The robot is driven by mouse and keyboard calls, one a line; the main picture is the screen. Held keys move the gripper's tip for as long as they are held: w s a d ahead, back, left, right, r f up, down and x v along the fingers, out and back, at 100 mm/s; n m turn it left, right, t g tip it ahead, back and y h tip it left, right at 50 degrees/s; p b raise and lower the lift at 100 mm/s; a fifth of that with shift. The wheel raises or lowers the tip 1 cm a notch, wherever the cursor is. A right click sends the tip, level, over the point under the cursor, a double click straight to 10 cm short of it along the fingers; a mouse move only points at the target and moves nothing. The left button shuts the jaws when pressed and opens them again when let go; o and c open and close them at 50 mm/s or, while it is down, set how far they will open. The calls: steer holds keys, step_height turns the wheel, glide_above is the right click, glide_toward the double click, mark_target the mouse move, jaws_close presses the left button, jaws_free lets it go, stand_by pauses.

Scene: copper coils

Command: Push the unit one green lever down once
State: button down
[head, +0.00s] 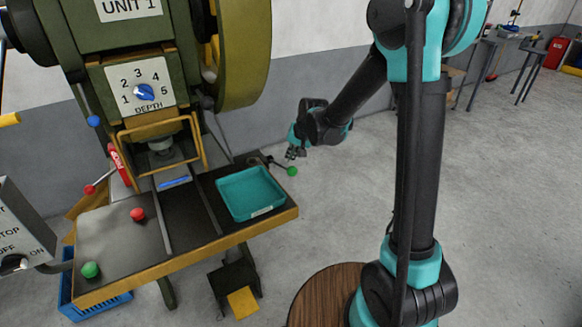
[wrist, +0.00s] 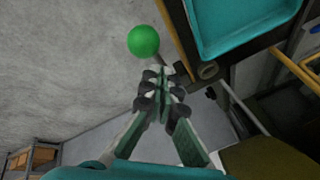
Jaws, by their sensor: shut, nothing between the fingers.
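The green lever is a dark rod with a green ball knob (head: 292,171) at its end, sticking out from the right side of the machine labelled UNIT 1 (head: 128,7). My gripper (head: 292,154) is shut and empty, just above the knob in the head view. In the wrist view the green knob (wrist: 143,41) lies beyond and slightly left of my shut fingertips (wrist: 161,78), with a small gap in the picture. The rod runs from the knob to a round pivot (wrist: 208,71), partly close behind the fingertips. I cannot tell whether they touch the rod.
A teal tray (head: 285,208) sits on the machine's table beside the lever. A red button (head: 137,214) and a green button (head: 90,270) are on the table's left. A red-knobbed lever (head: 90,190) is at the far left. Floor right of the lever is clear.

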mark_target(294, 169)
stand_by(0.4)
steer(key=shift+s+f, duration=0.15)
steer(key=shift+f, duration=0.25)
steer(key=shift+s+d+f, duration=0.2)
steer(key=shift+s+f, duration=0.05)
steer(key=shift+f, duration=0.55)
steer(key=shift+s+d+f, duration=0.15)
steer(key=shift+s+f, duration=0.1)
steer(key=shift+f, duration=0.5)
steer(key=shift+s+d+f, duration=0.2)
steer(key=shift+s+f, duration=0.05)
steer(key=shift+f, duration=0.55)
stand_by(2.6)
steer(key=shift+r, duration=0.15)
stand_by(0.3)
steer(key=shift+w+a+r, duration=0.2)
steer(key=shift+w+r, duration=0.1)
steer(key=shift+r, duration=0.55)
steer(key=shift+w+a+r, duration=0.15)
steer(key=shift+w+r, duration=0.15)
steer(key=shift+r, duration=0.6)
steer(key=shift+w+a+r, duration=0.2)
steer(key=shift+w+r, duration=0.1)
steer(key=shift+r, duration=0.55)
